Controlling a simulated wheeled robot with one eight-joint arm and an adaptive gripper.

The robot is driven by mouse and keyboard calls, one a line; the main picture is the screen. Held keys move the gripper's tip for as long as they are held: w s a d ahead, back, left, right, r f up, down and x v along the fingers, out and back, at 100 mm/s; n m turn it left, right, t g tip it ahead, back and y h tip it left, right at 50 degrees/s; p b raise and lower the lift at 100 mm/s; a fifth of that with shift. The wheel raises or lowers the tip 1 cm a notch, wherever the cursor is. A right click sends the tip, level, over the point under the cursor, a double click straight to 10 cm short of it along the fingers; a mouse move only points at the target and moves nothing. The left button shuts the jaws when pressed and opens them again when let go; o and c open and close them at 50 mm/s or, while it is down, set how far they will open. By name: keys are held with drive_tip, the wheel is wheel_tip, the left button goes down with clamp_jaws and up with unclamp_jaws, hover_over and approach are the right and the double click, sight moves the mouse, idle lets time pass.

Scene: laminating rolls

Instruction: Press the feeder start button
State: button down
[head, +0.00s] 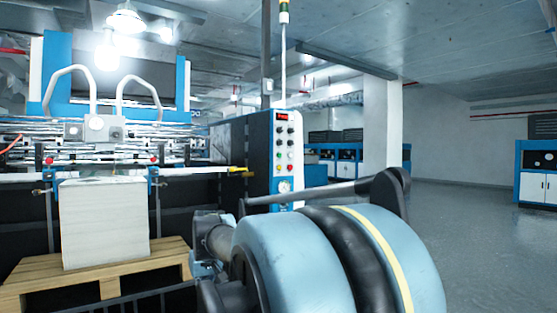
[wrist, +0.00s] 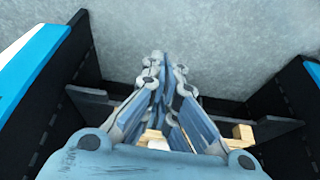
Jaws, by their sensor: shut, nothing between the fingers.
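A tall white and blue control panel (head: 285,155) stands right of the feeder in the head view. It carries a small red display, dark knobs, a few small coloured buttons and a round gauge (head: 285,186) low down. The labels are too small to read, so I cannot tell which one is the feeder start button. My gripper (wrist: 160,62) is shut and empty in the wrist view, with its fingertips together above grey floor. It touches no button there, and the panel's buttons do not show. In the head view my arm hides much of the gripper.
The feeder machine holds a stack of white sheets (head: 104,222) on a wooden pallet (head: 95,277) at the left. Dark side walls (wrist: 60,95) flank my gripper in the wrist view, with a dark crossbar (wrist: 102,105) between them. Open grey floor (head: 470,230) lies to the right.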

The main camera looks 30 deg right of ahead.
sight(279, 155)
drive_tip(key=w+d+r+t+h, duration=0.3)
drive_tip(key=w+d+r+t, duration=0.2)
drive_tip(key=w+d+r, duration=1.45)
drive_tip(key=w+d+r+h, duration=0.2)
drive_tip(key=d+r, duration=0.4)
drive_tip(key=d, duration=0.4)
drive_tip(key=w+d+r+m+t+h, duration=0.1)
drive_tip(key=w+d+r+h, duration=0.1)
drive_tip(key=d+r, duration=0.4)
drive_tip(key=w+d+r+m+t+h, duration=0.1)
drive_tip(key=d+r, duration=0.6)
drive_tip(key=d, duration=0.7)
drive_tip(key=w+h, duration=0.1)
drive_tip(key=w, duration=0.1)
drive_tip(key=shift+w+d, duration=0.25)
drive_tip(key=shift+w, duration=0.05)
drive_tip(key=shift+w, duration=0.1)
drive_tip(key=shift+w+a, duration=0.2)
drive_tip(key=shift+w, duration=1.95)
drive_tip(key=shift+w+a, duration=0.2)
drive_tip(key=shift+w, duration=1.9)
drive_tip(key=shift+w, duration=0.15)
drive_tip(key=shift+w, duration=0.2)
